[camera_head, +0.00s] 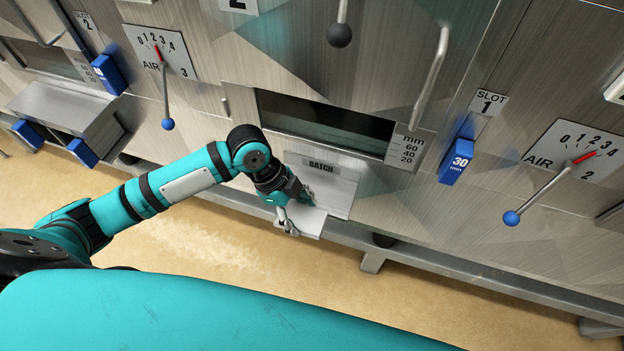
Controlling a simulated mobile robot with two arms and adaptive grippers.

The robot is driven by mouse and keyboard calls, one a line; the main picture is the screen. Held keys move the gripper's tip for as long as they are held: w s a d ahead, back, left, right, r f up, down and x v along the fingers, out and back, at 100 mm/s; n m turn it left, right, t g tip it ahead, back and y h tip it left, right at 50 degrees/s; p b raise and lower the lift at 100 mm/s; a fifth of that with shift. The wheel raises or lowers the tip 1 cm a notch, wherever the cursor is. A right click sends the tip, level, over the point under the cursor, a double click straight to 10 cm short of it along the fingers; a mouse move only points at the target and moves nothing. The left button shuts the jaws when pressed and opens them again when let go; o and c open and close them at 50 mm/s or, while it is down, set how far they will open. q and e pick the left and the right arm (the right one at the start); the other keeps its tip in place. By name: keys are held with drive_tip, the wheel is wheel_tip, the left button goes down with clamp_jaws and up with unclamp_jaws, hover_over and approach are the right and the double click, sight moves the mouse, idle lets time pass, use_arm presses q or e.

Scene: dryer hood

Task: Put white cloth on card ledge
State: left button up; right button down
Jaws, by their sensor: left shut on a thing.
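I cannot tell whether the cloth touches the ledge. My right gripper is not in view.
A dark window slot (325,120) lies above the ledge. A vertical bar handle (430,78) and a blue 30 mm block (457,162) are to the right. Levers with ball knobs stick out, one blue-tipped (512,218). A metal rail (440,258) runs below. The tan floor (200,240) is clear.

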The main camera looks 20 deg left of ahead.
use_arm(q)
hover_over(317, 192)
drive_tip(key=s+a, duration=0.1)
drive_tip(key=s, duration=0.2)
drive_tip(key=shift+a+p, duration=0.2)
drive_tip(key=shift+p, duration=0.1)
drive_tip(key=w, duration=0.1)
drive_tip(key=w+p, duration=0.1)
drive_tip(key=w, duration=0.1)
drive_tip(key=shift+f, duration=0.35)
drive_tip(key=shift+w+f, duration=0.1)
drive_tip(key=shift+f, duration=0.3)
drive_tip(key=o, duration=0.8)
drive_tip(key=shift+o, duration=0.7)
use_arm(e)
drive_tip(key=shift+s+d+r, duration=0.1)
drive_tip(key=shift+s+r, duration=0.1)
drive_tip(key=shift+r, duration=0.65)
use_arm(q)
drive_tip(key=shift+a+r+b, duration=0.25)
drive_tip(key=shift+r+b, duration=0.2)
drive_tip(key=shift+b, duration=0.1)
drive_tip(key=a+b, duration=0.3)
drive_tip(key=a, duration=0.9)
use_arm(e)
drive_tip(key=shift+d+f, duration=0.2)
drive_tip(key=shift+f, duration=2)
